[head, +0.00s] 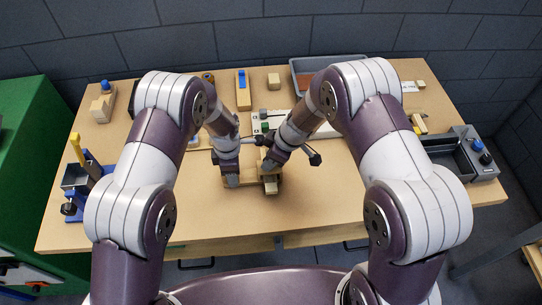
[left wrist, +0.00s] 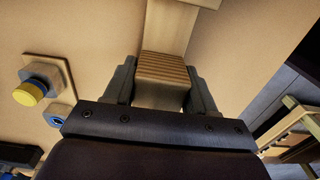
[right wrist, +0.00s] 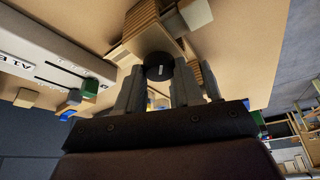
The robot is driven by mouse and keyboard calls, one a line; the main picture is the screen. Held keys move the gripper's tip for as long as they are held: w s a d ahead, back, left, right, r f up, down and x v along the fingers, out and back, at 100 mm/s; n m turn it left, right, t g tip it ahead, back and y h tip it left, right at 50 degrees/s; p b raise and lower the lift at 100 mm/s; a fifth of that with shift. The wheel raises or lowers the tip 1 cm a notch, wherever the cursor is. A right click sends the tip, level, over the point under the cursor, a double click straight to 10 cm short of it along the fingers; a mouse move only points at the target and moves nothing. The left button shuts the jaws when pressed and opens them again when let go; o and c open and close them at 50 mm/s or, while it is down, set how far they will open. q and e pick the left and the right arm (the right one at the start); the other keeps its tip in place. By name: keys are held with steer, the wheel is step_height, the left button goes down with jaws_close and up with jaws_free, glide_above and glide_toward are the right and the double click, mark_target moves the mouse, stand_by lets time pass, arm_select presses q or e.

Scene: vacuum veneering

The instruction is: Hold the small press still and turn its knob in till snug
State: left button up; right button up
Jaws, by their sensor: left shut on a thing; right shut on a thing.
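The small press (head: 247,181) is a light wooden frame near the table's front middle. My left gripper (head: 231,180) is at its left end; in the left wrist view, the left gripper (left wrist: 163,88) is shut on a ribbed wooden block (left wrist: 168,67) of the press. My right gripper (head: 267,166) is over the press's right part. In the right wrist view, the round black knob (right wrist: 159,66) sits between the fingertips of the right gripper (right wrist: 158,88), which is shut on it. In the head view my right gripper hides the knob.
A white panel with a slot and a green knob (head: 265,126) lies just behind the grippers. A grey tray (head: 300,82) stands at the back. A blue-and-black device (head: 77,182) is at the left, a dark grey machine (head: 479,160) at the right. The table's front strip (head: 330,215) is clear.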

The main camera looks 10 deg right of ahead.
steer(key=shift+s+a+m+t+h, duration=0.1)
steer(key=shift+m+t+h, duration=0.4)
steer(key=shift+m, duration=1.1)
steer(key=o, duration=1.1)
steer(key=shift+c, duration=0.2)
steer(key=v, duration=1.2)
